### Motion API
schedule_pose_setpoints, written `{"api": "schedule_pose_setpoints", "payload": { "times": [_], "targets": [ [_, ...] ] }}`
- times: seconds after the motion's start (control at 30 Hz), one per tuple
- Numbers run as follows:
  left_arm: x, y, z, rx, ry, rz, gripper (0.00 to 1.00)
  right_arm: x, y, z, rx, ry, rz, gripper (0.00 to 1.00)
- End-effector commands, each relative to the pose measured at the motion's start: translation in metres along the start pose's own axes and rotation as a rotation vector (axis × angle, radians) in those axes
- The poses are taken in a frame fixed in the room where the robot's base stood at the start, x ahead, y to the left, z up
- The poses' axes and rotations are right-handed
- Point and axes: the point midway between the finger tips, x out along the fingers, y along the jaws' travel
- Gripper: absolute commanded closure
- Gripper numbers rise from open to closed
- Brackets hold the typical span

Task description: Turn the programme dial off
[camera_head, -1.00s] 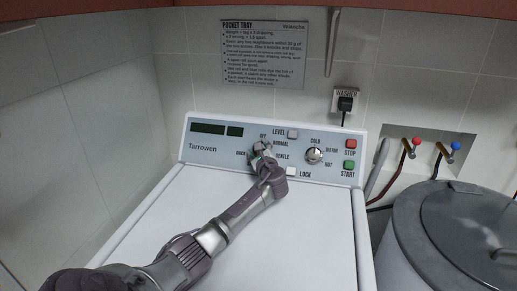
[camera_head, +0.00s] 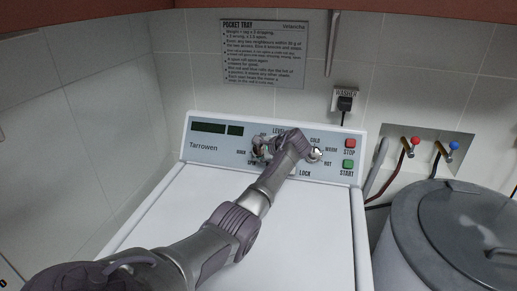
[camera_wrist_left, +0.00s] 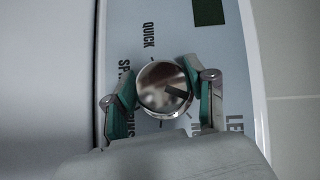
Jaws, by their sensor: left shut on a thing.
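The programme dial is a round chrome knob on the washer's panel; it shows in the left wrist view (camera_wrist_left: 158,82) with a dark pointer mark aimed right and slightly down, toward one finger. The label at that side is hidden by the finger; QUICK reads above the dial. My left gripper (camera_wrist_left: 163,98) has its green-padded fingers on either side of the dial, shut on it. In the head view my left gripper (camera_head: 261,149) is at the panel's left-middle, covering most of the dial and the labels around it. My right gripper is not in view.
The temperature knob (camera_head: 317,154) is partly behind my wrist. The red STOP button (camera_head: 350,143) and green START button (camera_head: 348,164) sit at the panel's right. The display (camera_head: 208,128) is dark. A grey lidded tub (camera_head: 455,225) stands right of the washer.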

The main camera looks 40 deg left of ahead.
Motion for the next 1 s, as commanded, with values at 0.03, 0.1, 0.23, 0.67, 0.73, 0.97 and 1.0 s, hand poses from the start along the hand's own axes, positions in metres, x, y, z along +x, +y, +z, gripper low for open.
{"api": "schedule_pose_setpoints", "payload": {
  "times": [0.03, 0.1, 0.23, 0.67, 0.73, 0.97, 1.0],
  "targets": [
    [-0.0007, -0.0011, -0.0001, -0.032, -0.002, 0.029, 0.79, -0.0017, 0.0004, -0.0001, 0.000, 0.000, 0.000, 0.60],
    [-0.0006, -0.0006, 0.0001, -0.079, -0.005, 0.070, 0.79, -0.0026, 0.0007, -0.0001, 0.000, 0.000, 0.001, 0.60],
    [-0.0003, 0.0001, 0.0000, -0.155, -0.010, 0.135, 0.79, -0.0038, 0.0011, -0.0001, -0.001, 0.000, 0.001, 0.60],
    [0.0001, 0.0021, -0.0002, -0.306, -0.020, 0.266, 0.79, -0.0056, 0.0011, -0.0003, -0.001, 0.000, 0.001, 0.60],
    [0.0002, 0.0024, -0.0002, -0.316, -0.021, 0.274, 0.79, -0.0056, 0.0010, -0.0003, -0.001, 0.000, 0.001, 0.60],
    [0.0002, 0.0025, -0.0002, -0.328, -0.022, 0.283, 0.79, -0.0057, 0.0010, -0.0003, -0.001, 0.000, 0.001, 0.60],
    [0.0002, 0.0025, -0.0001, -0.328, -0.022, 0.284, 0.79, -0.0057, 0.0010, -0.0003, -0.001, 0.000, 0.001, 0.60]
  ]
}}
